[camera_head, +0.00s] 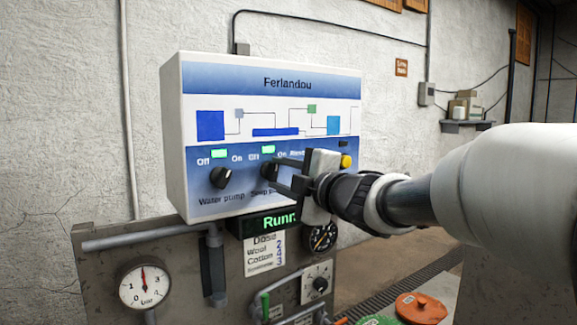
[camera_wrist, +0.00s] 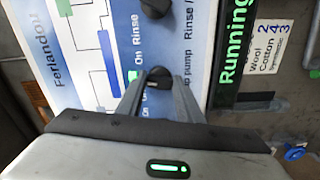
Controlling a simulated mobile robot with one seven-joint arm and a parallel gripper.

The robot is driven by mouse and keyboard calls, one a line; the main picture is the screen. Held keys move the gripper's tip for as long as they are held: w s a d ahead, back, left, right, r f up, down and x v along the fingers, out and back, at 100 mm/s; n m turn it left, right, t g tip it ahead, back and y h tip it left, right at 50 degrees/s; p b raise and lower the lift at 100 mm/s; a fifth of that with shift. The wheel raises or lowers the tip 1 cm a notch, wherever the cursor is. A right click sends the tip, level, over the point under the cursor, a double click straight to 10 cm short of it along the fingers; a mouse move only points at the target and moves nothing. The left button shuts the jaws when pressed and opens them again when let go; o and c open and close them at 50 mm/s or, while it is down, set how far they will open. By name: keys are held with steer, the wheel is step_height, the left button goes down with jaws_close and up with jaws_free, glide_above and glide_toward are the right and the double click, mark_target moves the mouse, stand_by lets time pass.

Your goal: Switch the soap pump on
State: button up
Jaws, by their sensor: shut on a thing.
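The soap pump knob (camera_head: 268,171) is a black rotary switch on the white and blue control panel (camera_head: 262,83), between Off and On marks. A small lamp above it glows green. My gripper (camera_head: 274,174) reaches in from the right and is shut on this knob, with its fingers on either side. In the wrist view the knob (camera_wrist: 160,75) sits between the fingertips, and its green lamp shows beside it. The fingers partly hide its label, and I cannot clearly tell which way its pointer faces.
The water pump knob (camera_head: 220,178) is to the left, under another green lamp. A third black knob (camera_wrist: 155,8) shows near the Rinse label. A yellow button (camera_head: 346,161) is at the panel's right. Below are a green "Running" display (camera_head: 279,222), gauges and pipes.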

steer(key=shift+m+p, duration=0.9)
steer(key=shift+m, duration=0.9)
steer(key=shift+f, duration=0.1)
steer(key=o, duration=1.1)
steer(key=shift+s+d, duration=0.1)
steer(key=v, duration=1.7)
steer(key=shift+s+d, duration=0.1)
